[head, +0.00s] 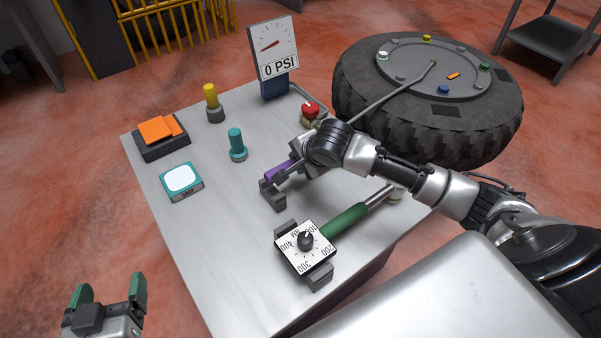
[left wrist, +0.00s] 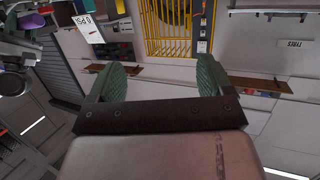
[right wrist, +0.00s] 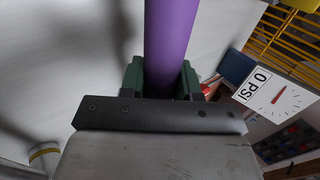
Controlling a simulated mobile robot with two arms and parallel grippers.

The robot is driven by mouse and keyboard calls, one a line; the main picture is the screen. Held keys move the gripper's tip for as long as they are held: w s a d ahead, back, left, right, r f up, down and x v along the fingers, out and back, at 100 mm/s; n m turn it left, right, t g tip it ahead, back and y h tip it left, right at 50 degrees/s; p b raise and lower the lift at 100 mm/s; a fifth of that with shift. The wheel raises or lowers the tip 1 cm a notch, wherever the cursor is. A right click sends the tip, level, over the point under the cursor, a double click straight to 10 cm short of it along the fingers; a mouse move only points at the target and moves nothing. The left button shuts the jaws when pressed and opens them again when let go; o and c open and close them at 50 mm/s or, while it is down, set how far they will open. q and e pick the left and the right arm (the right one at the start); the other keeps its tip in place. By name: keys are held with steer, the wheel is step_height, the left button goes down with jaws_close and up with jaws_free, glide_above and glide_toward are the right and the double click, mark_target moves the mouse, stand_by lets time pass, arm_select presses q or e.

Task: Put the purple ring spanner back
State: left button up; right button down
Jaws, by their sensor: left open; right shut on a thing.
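The purple ring spanner (head: 279,172) is at the middle of the grey bench, by a dark grey holder block (head: 272,194). My right gripper (head: 295,168) is shut on it; my wrist hides much of the spanner in the head view. In the right wrist view the purple handle (right wrist: 170,42) runs up from between the green fingers (right wrist: 162,78). I cannot tell whether the spanner rests in the holder or is just above it. My left gripper (head: 109,288) is open and empty, off the bench's left side; its spread fingers show in the left wrist view (left wrist: 160,78).
A green-handled torque wrench (head: 345,220) with a dial (head: 305,247) lies near. A big tyre (head: 420,130) lies behind.

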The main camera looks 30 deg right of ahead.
steer(key=shift+a+f+b, duration=0.1)
steer(key=shift+f+b, duration=0.25)
steer(key=shift+f, duration=0.25)
steer(key=shift+f+b, duration=0.45)
steer(key=shift+f, duration=0.5)
steer(key=shift+f+p, duration=0.15)
steer(key=shift+p, duration=0.5)
arm_select(q)
steer(key=shift+w+d+r+t, duration=0.2)
steer(key=shift+r+t, duration=0.3)
steer(key=shift+r, duration=0.15)
arm_select(e)
steer(key=shift+f, duration=0.1)
steer(key=shift+f, duration=0.1)
arm_select(q)
steer(key=shift+f, duration=0.15)
arm_select(e)
steer(key=c, duration=0.8)
jaws_free()
